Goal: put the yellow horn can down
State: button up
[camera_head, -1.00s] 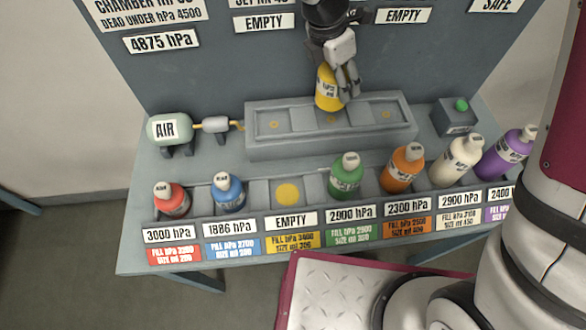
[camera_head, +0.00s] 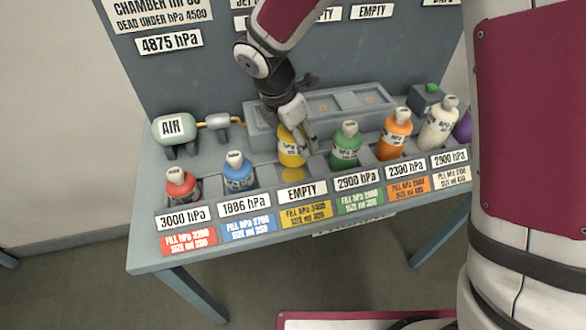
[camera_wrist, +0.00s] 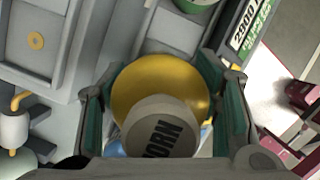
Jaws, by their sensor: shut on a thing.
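The yellow horn can (camera_head: 291,148) is upright in my gripper (camera_head: 294,125), at the front rack's slot between the blue can and the green can. The slot's label (camera_head: 296,193) reads EMPTY, above a yellow tag. In the wrist view the can's grey-white cap (camera_wrist: 162,128) reads HORN, and its yellow shoulder (camera_wrist: 155,85) lies between the two fingers (camera_wrist: 165,105). The fingers are shut on it.
The blue can (camera_head: 239,172) and red can (camera_head: 181,187) stand to the left. The green can (camera_head: 345,147), orange can (camera_head: 395,135) and white can (camera_head: 438,125) stand to the right. Behind is the grey raised block (camera_head: 345,105) with recesses, and a green AIR tank (camera_head: 175,132).

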aim_at(286, 131)
jog(key=shift+f, duration=3.35)
jog(key=shift+f, duration=0.1)
jog(key=o, duration=1)
jog(key=shift+o, duration=0.2)
jog(key=v, duration=1.2)
jog(key=shift+d+r, duration=0.1)
jog(key=shift+r, duration=0.1)
